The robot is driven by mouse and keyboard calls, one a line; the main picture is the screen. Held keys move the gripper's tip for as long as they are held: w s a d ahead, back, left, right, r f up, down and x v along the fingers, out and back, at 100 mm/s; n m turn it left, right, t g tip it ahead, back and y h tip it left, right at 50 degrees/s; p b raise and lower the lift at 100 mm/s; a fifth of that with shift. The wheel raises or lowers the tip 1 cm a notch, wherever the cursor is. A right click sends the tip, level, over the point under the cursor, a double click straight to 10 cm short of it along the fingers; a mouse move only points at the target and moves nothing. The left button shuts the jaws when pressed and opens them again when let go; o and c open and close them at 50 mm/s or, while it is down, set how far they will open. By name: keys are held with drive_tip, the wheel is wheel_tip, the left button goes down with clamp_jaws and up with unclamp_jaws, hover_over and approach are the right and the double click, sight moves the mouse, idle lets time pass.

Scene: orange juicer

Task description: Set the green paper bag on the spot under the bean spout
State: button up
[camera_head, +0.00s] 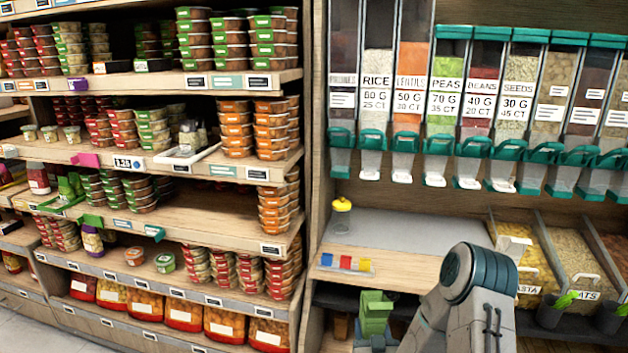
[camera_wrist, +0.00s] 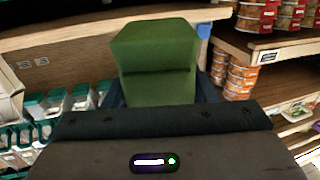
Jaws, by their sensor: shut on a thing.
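The green paper bag (camera_wrist: 155,60) fills the upper middle of the wrist view, held between the dark fingers of my gripper (camera_wrist: 162,92), which is shut on it. In the head view the green bag (camera_head: 375,310) is at the bottom, left of my arm and in front of the counter's front edge. The beans dispenser (camera_head: 481,100) is on the wall at upper right, with a teal and clear spout (camera_head: 469,168) above the grey counter (camera_head: 415,230). The bag is lower in the picture and left of this spout. My arm hides part of the counter.
Other dispensers, such as peas (camera_head: 444,95) and seeds (camera_head: 518,100), flank the beans. A yellow-topped item (camera_head: 342,203) and coloured blocks (camera_head: 347,263) are on the counter's left. Pasta and oats bins (camera_head: 575,260) stand at right. Stocked shelves (camera_head: 200,235) fill the left.

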sight(379, 307)
wheel_tip(379, 307, up, 10)
drive_tip(key=p, duration=0.8)
drive_tip(key=shift+s+a+r, duration=0.1)
drive_tip(key=shift+s+r, duration=0.25)
drive_tip(key=shift+s, duration=0.4)
drive_tip(key=shift+s+d+r, duration=0.1)
drive_tip(key=shift+s+r, duration=0.3)
drive_tip(key=shift+s, duration=0.4)
drive_tip(key=shift+s+a+r, duration=0.1)
drive_tip(key=shift+s+r, duration=0.25)
drive_tip(key=shift+s, duration=0.4)
